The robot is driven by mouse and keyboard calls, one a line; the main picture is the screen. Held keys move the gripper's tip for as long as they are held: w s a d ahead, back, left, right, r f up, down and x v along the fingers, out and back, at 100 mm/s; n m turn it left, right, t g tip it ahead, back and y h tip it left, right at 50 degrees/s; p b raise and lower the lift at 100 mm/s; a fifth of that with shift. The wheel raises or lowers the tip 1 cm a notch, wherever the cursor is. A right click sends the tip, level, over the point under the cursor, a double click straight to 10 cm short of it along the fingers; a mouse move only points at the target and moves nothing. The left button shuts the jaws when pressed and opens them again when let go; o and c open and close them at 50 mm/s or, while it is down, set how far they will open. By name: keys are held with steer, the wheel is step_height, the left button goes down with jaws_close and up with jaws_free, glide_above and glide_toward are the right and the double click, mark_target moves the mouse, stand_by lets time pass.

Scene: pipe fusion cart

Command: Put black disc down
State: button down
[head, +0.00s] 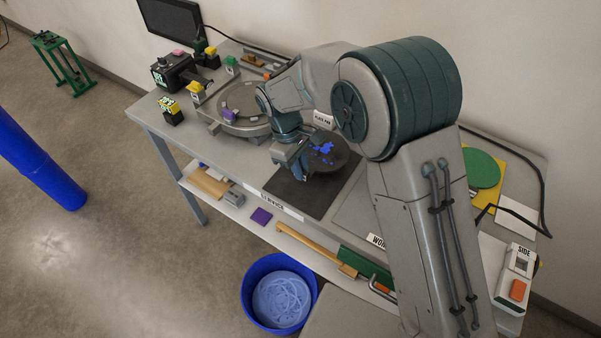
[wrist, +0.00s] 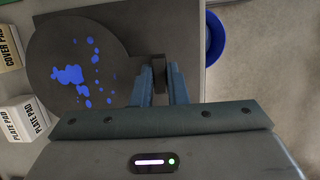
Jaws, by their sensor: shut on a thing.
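The black disc (head: 321,152) is dark, round and marked with blue splotches. In the head view it is over the dark square mat (head: 300,195) on the cart top; I cannot tell whether it touches the mat. In the wrist view the disc (wrist: 75,75) fills the left side, with its short handle (wrist: 159,75) on the right. My gripper (wrist: 160,82) is shut on that handle, one finger on each side. In the head view my gripper (head: 299,165) is at the disc's left edge, and my arm hides part of the cart behind it.
A round metal fixture (head: 243,105) stands left of the disc on the cart. A blue bucket (head: 280,295) stands on the floor in front. A green disc (head: 481,169) lies at right.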

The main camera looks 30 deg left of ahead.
steer(key=shift+f+p, duration=0.6)
steer(key=shift+f, duration=1.3)
steer(key=shift+f, duration=0.2)
steer(key=c, duration=1.4)
jaws_free()
steer(key=shift+c, duration=0.2)
steer(key=shift+r, duration=0.15)
